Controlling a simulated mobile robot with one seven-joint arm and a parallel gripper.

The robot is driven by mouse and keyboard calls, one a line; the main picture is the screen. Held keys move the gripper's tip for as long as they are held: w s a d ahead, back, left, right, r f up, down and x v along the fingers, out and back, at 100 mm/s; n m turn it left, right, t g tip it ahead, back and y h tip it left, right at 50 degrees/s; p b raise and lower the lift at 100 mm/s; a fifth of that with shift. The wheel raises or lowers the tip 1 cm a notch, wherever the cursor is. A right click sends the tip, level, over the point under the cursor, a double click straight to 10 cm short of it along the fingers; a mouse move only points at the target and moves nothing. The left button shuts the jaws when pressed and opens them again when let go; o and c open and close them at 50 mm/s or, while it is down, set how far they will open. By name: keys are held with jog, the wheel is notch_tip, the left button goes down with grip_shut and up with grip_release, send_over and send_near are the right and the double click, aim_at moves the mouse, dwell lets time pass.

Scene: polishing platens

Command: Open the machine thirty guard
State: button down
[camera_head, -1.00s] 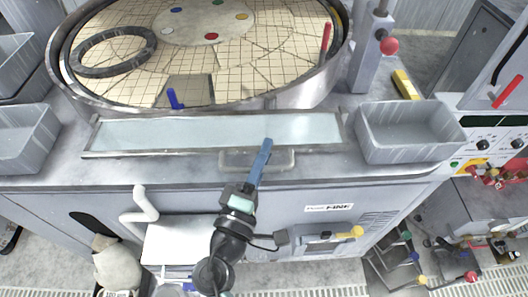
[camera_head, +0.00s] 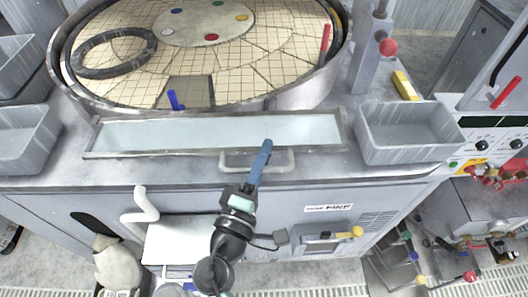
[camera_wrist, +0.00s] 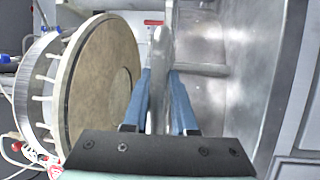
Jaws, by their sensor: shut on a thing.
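The guard (camera_head: 200,133) is a long, pale, see-through panel in a grey metal frame, lying along the front of the round platen (camera_head: 250,65). A grey bar handle (camera_head: 283,160) sits at its front edge. My gripper (camera_head: 264,150) is at this handle, with its blue fingers over the bar. In the wrist view my gripper (camera_wrist: 158,85) has a blue finger on each side of the grey handle bar (camera_wrist: 160,50) and is shut on it. The fingers hide part of the handle in the head view.
Grey bins stand at the left (camera_head: 22,140) and right (camera_head: 408,130) of the guard. A post with a red knob (camera_head: 388,46) rises at the back right. A dark ring (camera_head: 115,52) lies on the platen. A white curved pipe (camera_head: 146,203) sticks out from the cabinet front.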

jog(key=r+p, duration=0.1)
jog(key=p, duration=0.1)
jog(key=r+p, duration=0.1)
jog(key=p, duration=0.1)
jog(key=r+g+p, duration=0.1)
jog(key=p, duration=0.1)
jog(key=shift+w+r+n+y, duration=0.25)
jog(key=shift+r+n+y, duration=0.05)
jog(key=shift+f, duration=0.2)
jog(key=c, duration=0.8)
grip_release()
jog(key=shift+c, duration=0.2)
jog(key=shift+f, duration=0.1)
jog(key=shift+s+f, duration=0.1)
jog(key=b+v, duration=0.4)
jog(key=v, duration=0.9)
jog(key=shift+r, duration=0.2)
